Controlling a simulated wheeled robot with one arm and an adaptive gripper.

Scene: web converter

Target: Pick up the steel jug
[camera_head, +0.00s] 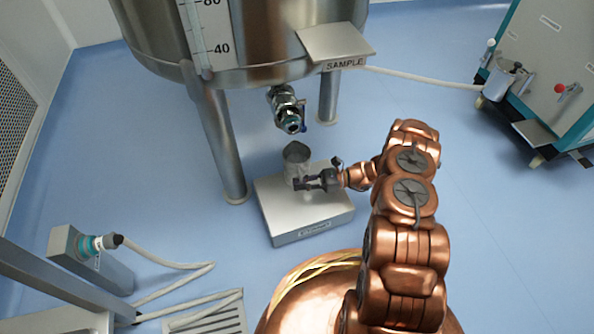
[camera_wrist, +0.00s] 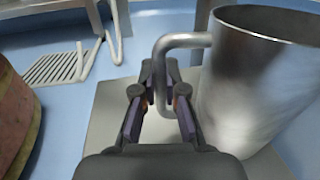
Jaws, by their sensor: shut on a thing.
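The steel jug (camera_head: 297,158) stands on a low grey metal platform (camera_head: 315,218) below the tank's outlet valve. In the wrist view the jug (camera_wrist: 256,85) fills the right side, upright, with its handle (camera_wrist: 161,75) towards the left. My gripper (camera_head: 318,181) reaches in from the right in the head view. In the wrist view my gripper (camera_wrist: 160,88) has its two fingers on either side of the handle's lower part, shut on it. I cannot tell whether the jug's base touches the platform; its lower part is partly hidden behind my gripper.
A steel tank (camera_head: 270,35) on legs stands behind, its valve (camera_head: 287,108) hanging just above the jug. A sample shelf (camera_head: 335,45) juts from the tank. A green cabinet (camera_head: 545,80) stands at the right. A floor drain (camera_head: 205,322) and hoses lie at lower left.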

